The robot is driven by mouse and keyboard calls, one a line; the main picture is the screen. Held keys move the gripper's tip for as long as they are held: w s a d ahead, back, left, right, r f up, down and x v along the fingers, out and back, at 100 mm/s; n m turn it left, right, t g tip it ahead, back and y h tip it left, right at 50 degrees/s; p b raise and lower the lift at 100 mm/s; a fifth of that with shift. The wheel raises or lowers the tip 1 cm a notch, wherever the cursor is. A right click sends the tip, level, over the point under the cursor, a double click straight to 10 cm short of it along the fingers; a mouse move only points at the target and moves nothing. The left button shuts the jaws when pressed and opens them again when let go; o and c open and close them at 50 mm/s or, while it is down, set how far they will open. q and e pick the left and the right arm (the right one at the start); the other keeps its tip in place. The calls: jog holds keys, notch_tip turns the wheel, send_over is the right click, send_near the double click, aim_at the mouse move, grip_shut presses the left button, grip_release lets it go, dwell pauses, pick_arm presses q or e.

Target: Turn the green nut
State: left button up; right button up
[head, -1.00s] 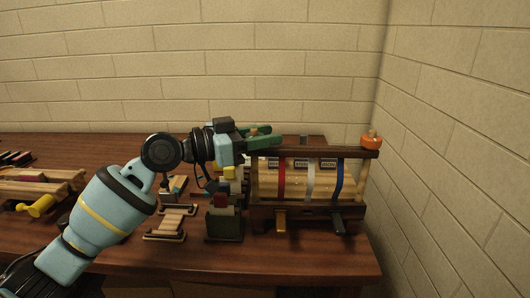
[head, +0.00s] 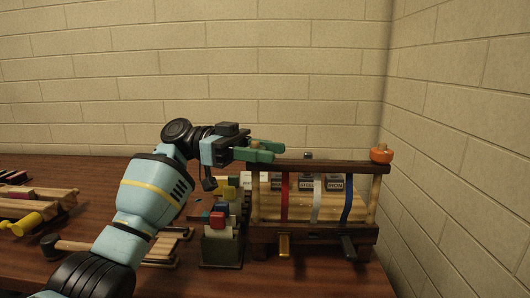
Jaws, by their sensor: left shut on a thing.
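My left gripper (head: 259,150) is at the left end of the dark top beam (head: 315,165) of a wooden press frame. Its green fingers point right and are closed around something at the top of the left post. A small tan tip (head: 255,143) shows between the fingers. The green nut cannot be told apart from the green fingers and is mostly hidden by them. An orange nut (head: 381,155) sits on the right end of the same beam. My right gripper is not in view.
A box of coloured blocks (head: 221,248) stands left of the frame. A yellow-handled tool (head: 27,224) and wooden racks lie at the far left. Brick walls stand behind and at right.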

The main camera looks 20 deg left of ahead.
pick_arm(q)
jog(key=shift+s+m+g, duration=0.1)
jog(key=shift+m+g, duration=0.5)
jog(key=shift+g, duration=0.3)
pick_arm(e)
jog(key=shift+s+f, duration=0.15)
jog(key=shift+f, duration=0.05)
pick_arm(q)
jog(key=shift+f+m+g+y, duration=0.15)
jog(key=shift+m+g+y, duration=0.15)
jog(key=shift+g, duration=0.2)
jog(key=o, duration=1)
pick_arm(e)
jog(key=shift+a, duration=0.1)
